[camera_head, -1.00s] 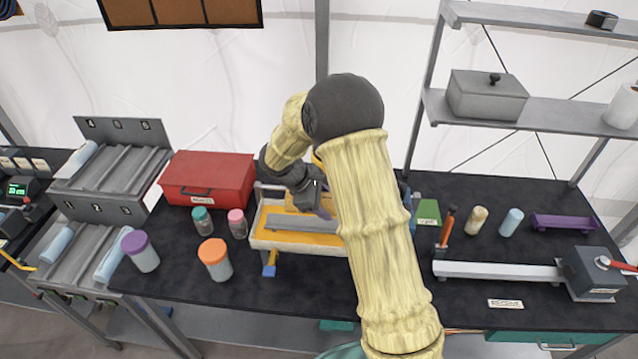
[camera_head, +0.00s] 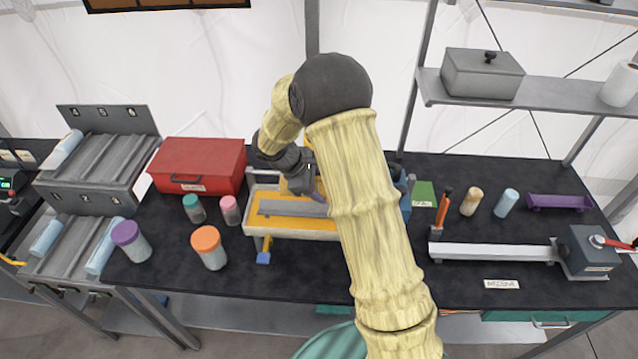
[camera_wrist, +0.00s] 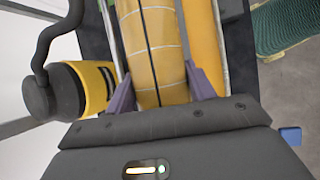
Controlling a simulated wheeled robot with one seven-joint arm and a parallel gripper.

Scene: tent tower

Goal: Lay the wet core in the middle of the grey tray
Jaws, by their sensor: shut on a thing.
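My gripper (camera_wrist: 160,90) has purple fingers shut on the sides of a rounded yellow-orange cylinder (camera_wrist: 152,45) with pale cross lines and a dark lengthwise line, which looks like the wet core. In the head view my gripper (camera_head: 316,196) is low over a yellow bed with a pale rim (camera_head: 290,234), and my arm hides the core. A flat grey piece (camera_head: 290,208) lies in this bed, left of my fingers; I cannot tell if it is the grey tray. Whether the core touches the bed is unclear.
A red case (camera_head: 200,166), several lidded jars and a grey rack (camera_head: 100,160) stand left. Right are a long grey channel (camera_head: 490,252), an orange-handled tool (camera_head: 443,210), two small cylinders and a purple tray (camera_head: 560,202). A yellow-black device (camera_wrist: 75,88) is beside my gripper.

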